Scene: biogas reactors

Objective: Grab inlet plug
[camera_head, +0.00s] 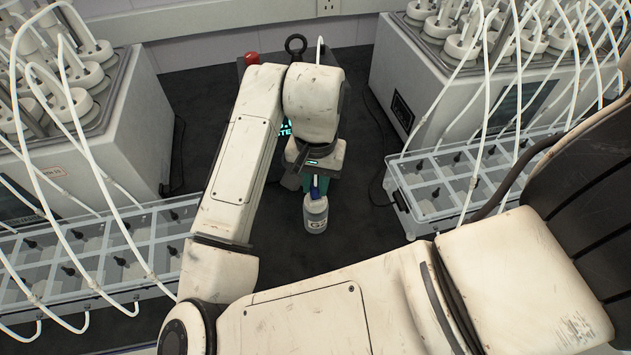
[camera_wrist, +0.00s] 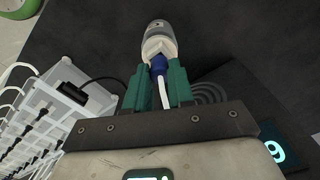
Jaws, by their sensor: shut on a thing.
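The inlet plug (camera_wrist: 157,66) is blue, with a white tube running back from it between my fingers in the wrist view. In the head view the blue plug (camera_head: 315,191) shows between my fingertips, right above a small labelled bottle (camera_head: 316,216). My gripper (camera_wrist: 157,77) has green fingers, shut on the plug from both sides; it also shows in the head view (camera_head: 316,184). The bottle (camera_wrist: 158,32) lies just beyond the fingertips, and the plug meets its top. I cannot tell whether the plug sits in the bottle's opening. My wrist hides part of the plug in the head view.
A device with a lit display (camera_head: 284,130) stands behind my wrist, with a red knob (camera_head: 252,58). Large reactor units stand left (camera_head: 75,130) and right (camera_head: 470,85). Clear trays with tubes flank the dark mat (camera_head: 345,250), which is bare around the bottle.

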